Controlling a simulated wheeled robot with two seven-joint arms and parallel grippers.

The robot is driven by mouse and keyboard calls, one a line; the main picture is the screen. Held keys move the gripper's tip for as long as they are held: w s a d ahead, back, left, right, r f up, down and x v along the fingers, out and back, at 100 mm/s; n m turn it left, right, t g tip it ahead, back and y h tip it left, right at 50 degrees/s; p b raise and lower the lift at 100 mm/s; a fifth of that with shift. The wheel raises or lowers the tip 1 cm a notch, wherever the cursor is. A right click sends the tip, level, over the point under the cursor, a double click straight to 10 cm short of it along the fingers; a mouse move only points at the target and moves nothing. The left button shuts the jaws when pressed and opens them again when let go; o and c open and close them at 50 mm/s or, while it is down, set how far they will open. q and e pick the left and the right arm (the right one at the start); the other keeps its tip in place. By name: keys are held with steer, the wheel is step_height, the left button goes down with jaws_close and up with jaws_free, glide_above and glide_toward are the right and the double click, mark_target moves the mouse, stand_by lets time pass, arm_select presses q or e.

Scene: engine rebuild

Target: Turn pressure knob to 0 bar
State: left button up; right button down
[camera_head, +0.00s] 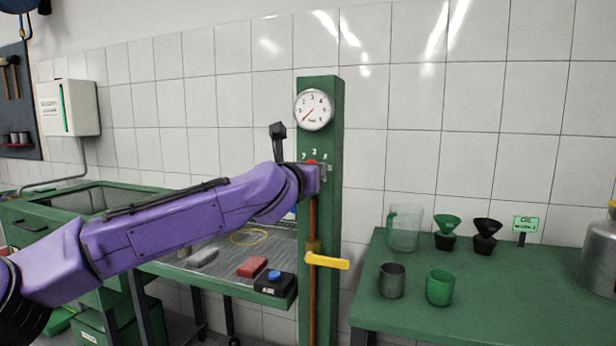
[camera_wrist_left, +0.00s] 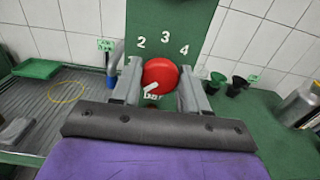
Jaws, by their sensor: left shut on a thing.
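The red pressure knob (camera_wrist_left: 160,75) sits on the green post (camera_head: 337,200), below a printed scale where 2, 3 and 4 show in the left wrist view. A white pointer mark on the knob points to the lower left. My left gripper (camera_wrist_left: 158,84) is shut on the knob, one finger on each side. In the head view my left gripper (camera_head: 318,172) covers most of the knob, with only a little red showing. The round white gauge (camera_head: 314,109) is above it, its red needle pointing to the lower left. My right gripper is not in view.
A yellow lever (camera_head: 328,261) sits on the pipe below the knob. A wash tray (camera_head: 190,262) with a red block (camera_head: 252,267) is at left. A green table (camera_head: 480,320) with cups, funnels and a jug stands right.

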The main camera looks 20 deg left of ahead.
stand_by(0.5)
arm_select(q)
steer(key=o, duration=1)
steer(key=shift+o, duration=0.2)
steer(key=s+b, duration=0.2)
steer(key=s, duration=0.8)
steer(key=shift+s+a+b, duration=0.2)
steer(key=shift+s+b, duration=0.05)
steer(key=shift+b, duration=0.1)
